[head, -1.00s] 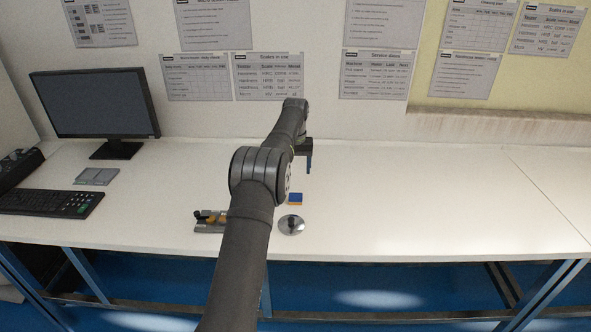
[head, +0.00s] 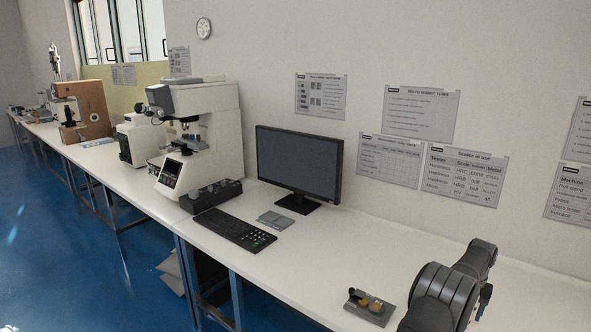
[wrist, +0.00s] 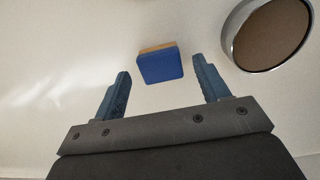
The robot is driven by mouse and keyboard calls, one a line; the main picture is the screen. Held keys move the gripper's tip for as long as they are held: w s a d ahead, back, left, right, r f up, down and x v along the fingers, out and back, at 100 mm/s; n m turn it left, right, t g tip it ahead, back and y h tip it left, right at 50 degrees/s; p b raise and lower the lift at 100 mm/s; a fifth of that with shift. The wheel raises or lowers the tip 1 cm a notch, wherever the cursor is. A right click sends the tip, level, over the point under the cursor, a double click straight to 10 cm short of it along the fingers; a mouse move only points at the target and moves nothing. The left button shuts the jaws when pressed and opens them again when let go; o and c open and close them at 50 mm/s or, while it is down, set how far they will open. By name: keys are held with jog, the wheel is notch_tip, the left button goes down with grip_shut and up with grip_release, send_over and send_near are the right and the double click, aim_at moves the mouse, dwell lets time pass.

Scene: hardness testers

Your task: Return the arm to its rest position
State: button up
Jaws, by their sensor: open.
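In the wrist view my gripper (wrist: 162,88) is open, its two blue fingers apart with nothing between them. A small block with a blue face and an orange-tan edge (wrist: 160,66) lies on the white bench beyond the fingertips, apart from them. In the head view my arm shows at the lower right, with one blue finger (head: 484,297) at its end, partly hidden by the arm. The block is not visible in the head view now.
A round metal-rimmed disc (wrist: 268,35) lies at upper right in the wrist view. In the head view a small grey tray with orange pieces (head: 369,308) sits left of my arm. A keyboard (head: 234,230), monitor (head: 298,163) and white hardness tester (head: 196,140) stand further left along the bench.

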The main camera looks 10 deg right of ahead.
jog(key=shift+r, duration=1.15)
jog(key=shift+f, duration=0.15)
